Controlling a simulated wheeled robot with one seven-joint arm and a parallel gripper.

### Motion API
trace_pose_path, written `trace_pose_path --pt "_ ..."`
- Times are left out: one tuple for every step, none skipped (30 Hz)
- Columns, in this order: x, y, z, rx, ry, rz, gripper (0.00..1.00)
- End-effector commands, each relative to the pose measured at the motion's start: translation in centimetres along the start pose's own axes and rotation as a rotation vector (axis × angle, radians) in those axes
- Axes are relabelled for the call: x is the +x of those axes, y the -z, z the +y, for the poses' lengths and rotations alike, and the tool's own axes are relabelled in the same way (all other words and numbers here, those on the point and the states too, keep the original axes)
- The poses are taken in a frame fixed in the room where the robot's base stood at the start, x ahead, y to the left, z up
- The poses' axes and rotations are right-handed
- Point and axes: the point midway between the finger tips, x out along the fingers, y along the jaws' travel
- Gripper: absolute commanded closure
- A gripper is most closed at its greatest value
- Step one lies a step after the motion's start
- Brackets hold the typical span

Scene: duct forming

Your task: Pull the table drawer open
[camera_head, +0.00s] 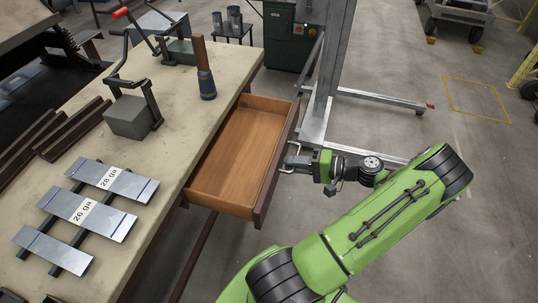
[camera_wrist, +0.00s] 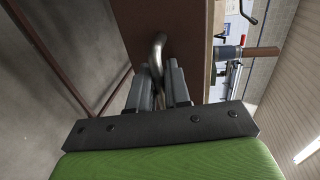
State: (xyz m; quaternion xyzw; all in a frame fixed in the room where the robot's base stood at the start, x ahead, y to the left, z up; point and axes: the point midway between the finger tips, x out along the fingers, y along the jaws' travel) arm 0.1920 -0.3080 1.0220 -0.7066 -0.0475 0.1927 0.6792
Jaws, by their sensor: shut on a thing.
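The table drawer (camera_head: 236,152) is wooden with a dark front and stands well out from the right side of the workbench (camera_head: 168,100). Its inside is bare. My gripper (camera_head: 291,163) is at the middle of the drawer front. It is shut on the metal drawer handle (camera_head: 287,170). In the wrist view the bent handle (camera_wrist: 158,50) runs between the two fingers of my gripper (camera_wrist: 165,80), close to the drawer front (camera_wrist: 185,35). The part of the handle between the fingers is partly hidden.
Sheet metal pieces marked 26 ga (camera_head: 84,210) and 28 ga (camera_head: 110,178), a hand-lever tool (camera_head: 133,113) and a wooden-handled tool (camera_head: 206,82) are on the bench. A grey metal stand (camera_head: 318,110) is just beyond the drawer.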

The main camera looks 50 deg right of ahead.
Motion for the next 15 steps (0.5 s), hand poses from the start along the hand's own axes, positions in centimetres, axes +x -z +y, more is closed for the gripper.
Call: trace_pose_path --pt "-1.0 0.0 0.2 0.003 -0.003 0.003 1.00" --pt "-1.5 0.0 0.3 0.004 -0.002 0.004 1.00" --pt "-2.1 0.0 0.5 0.003 -0.003 0.003 1.00" --pt "-2.5 0.0 0.6 0.003 -0.002 0.003 1.00" --pt "-2.8 0.0 0.6 0.002 -0.002 0.002 1.00" --pt "-3.2 0.0 0.7 0.002 -0.001 0.002 1.00" --pt "-3.5 0.0 0.8 0.003 -0.001 0.002 1.00" --pt "-3.7 0.0 0.8 0.004 -0.001 0.001 1.00" --pt "-3.9 0.0 0.9 0.003 -0.001 0.000 1.00" --pt "-4.0 0.0 0.9 0.003 -0.001 0.000 1.00" --pt "-4.1 0.0 0.9 0.003 -0.001 0.000 1.00" --pt "-4.2 0.0 1.0 0.003 -0.001 0.000 1.00" --pt "-4.2 0.0 1.0 0.003 -0.001 0.000 1.00" --pt "-4.2 0.0 1.0 0.003 -0.001 0.000 1.00" --pt "-4.3 0.0 1.0 0.002 0.000 0.000 1.00"
